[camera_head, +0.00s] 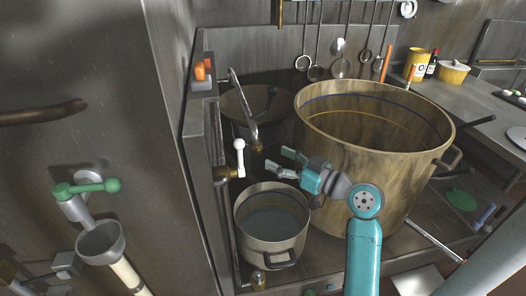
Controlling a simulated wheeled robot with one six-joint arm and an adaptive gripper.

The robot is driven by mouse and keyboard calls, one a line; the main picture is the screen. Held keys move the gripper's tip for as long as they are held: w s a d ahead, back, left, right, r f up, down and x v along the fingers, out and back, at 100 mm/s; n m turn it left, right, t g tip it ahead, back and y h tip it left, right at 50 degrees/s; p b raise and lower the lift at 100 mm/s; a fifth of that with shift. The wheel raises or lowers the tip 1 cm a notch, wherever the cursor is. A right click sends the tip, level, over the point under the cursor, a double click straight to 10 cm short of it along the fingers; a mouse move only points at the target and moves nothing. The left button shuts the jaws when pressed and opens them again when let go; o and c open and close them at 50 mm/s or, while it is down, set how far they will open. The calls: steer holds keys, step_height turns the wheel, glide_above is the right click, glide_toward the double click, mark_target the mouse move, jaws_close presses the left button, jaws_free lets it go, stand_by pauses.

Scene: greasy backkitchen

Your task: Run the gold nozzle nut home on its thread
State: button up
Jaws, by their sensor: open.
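A small gold piece, which looks like the nozzle nut (257,147), sits at the lower end of the grey curved spout (245,110). It is too small to tell how far it is on its thread. My gripper (277,161) is open, with nothing seen between its fingers. Its fingertips point left, just right of and slightly below the gold piece, apart from it in the picture.
A steel pot (270,249) stands below my gripper. A very large stained pot (320,165) stands close on the right, and another pot (278,128) stands behind the spout. A brass valve (226,174) with a white lever (239,157) is at the left.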

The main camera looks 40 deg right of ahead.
mark_target(257, 151)
steer(key=w, duration=0.4)
steer(key=w+a, duration=0.1)
steer(key=w, duration=0.1)
steer(key=shift+w, duration=0.35)
steer(key=shift+s+d, duration=0.1)
steer(key=shift+s, duration=0.05)
jaws_close()
steer(key=shift+a+m+h, duration=0.25)
steer(key=shift+m+h, duration=0.15)
steer(key=shift+h, duration=0.2)
steer(key=m+h, duration=0.2)
steer(key=h, duration=0.2)
steer(key=shift+a+m, duration=0.25)
steer(key=shift+m, duration=0.15)
steer(key=shift+a+f+m+g+h, duration=0.1)
steer(key=shift+m+g+h, duration=0.35)
steer(key=shift+m+h, duration=0.5)
steer(key=shift+a+r+m+g+h, duration=0.1)
steer(key=shift+m+g+h, duration=0.4)
steer(key=shift+h, duration=0.8)
steer(key=shift+a+f+m+g+h, duration=0.1)
steer(key=shift+m+g+h, duration=0.35)
steer(key=shift+m+h, duration=0.5)
jaws_free()
steer(key=shift+d, duration=0.1)
steer(key=shift+r, duration=0.2)
